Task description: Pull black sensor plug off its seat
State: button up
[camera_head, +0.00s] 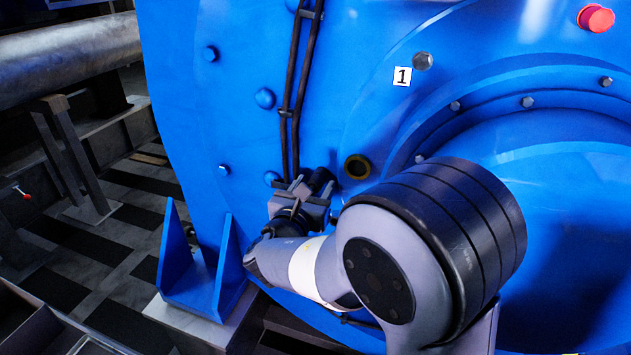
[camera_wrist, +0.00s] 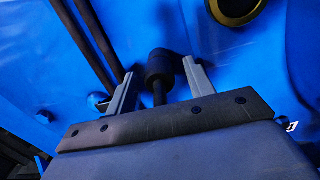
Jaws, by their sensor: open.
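The black sensor plug (camera_wrist: 159,66) shows in the wrist view as a dark cylinder with a thinner stem or cable running down from it. It stands against the blue motor housing. In the head view my gripper (camera_head: 308,190) is at the housing, just left of a brass-rimmed hole. The plug is hard to tell from the dark gripper there, and its seat is hidden.
The brass-rimmed hole (camera_head: 357,167) is close on the right. Two dark cables (camera_head: 291,110) run up the housing to the left. A label "1" (camera_head: 402,76), a red cap (camera_head: 595,18) and several bolts are farther off. A blue bracket (camera_head: 205,270) stands at lower left.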

aim_at(313, 188)
grip_shut()
dwell(0.6)
jog(key=shift+s+a, duration=0.1)
jog(key=shift+v, duration=2.85)
jog(key=p+v, duration=0.3)
jog(key=v, duration=1.9)
jog(key=shift+s+r, duration=0.1)
